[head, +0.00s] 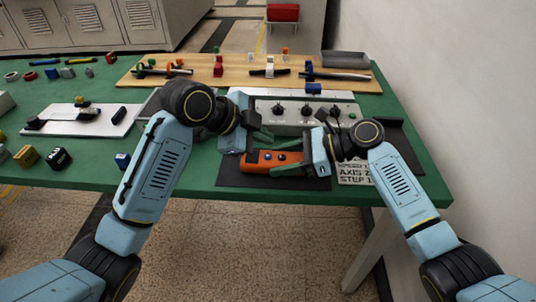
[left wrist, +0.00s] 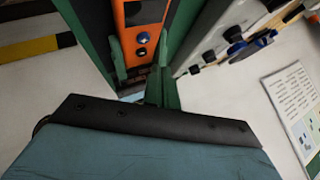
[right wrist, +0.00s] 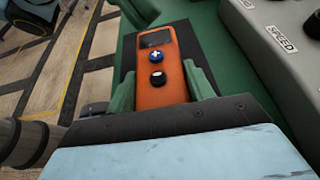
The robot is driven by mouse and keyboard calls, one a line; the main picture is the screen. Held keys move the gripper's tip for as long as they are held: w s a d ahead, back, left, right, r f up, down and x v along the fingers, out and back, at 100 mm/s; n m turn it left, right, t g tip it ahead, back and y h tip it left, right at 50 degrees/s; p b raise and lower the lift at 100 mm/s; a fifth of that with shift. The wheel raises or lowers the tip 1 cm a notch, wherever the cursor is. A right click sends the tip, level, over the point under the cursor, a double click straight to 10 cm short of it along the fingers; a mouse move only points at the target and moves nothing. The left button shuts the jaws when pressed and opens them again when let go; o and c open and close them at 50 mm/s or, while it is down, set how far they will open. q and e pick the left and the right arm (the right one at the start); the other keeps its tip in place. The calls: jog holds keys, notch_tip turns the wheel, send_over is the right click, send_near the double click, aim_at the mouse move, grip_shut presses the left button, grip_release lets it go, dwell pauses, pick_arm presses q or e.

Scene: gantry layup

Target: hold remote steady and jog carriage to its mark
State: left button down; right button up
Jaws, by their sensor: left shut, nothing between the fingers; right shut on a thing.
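The orange remote (head: 258,168) lies lengthwise over a dark mat near the table's front edge. It has a small dark screen, a blue button and a black button, clear in the right wrist view (right wrist: 152,97). My right gripper (head: 290,169) is shut on the remote's right end, one finger along each side. My left gripper (head: 262,136) is shut and empty, just above and behind the remote's left part; I cannot tell whether it touches.
A grey control box (head: 262,117) with several black knobs stands right behind the remote. A printed card (head: 356,173) reading AXIS Z lies to the right. A white tray (head: 60,125) and small coloured parts sit on the left of the green table. A wall bounds the right side.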

pick_arm(q)
jog(key=shift+f, duration=1)
pick_arm(e)
jog(key=shift+r, duration=0.1)
pick_arm(q)
jog(key=shift+f, duration=0.1)
dwell(1.1)
jog(key=shift+f, duration=0.35)
jog(key=shift+f, duration=0.4)
dwell(0.5)
dwell(0.4)
jog(key=shift+r, duration=0.85)
jog(key=shift+r, duration=2.5)
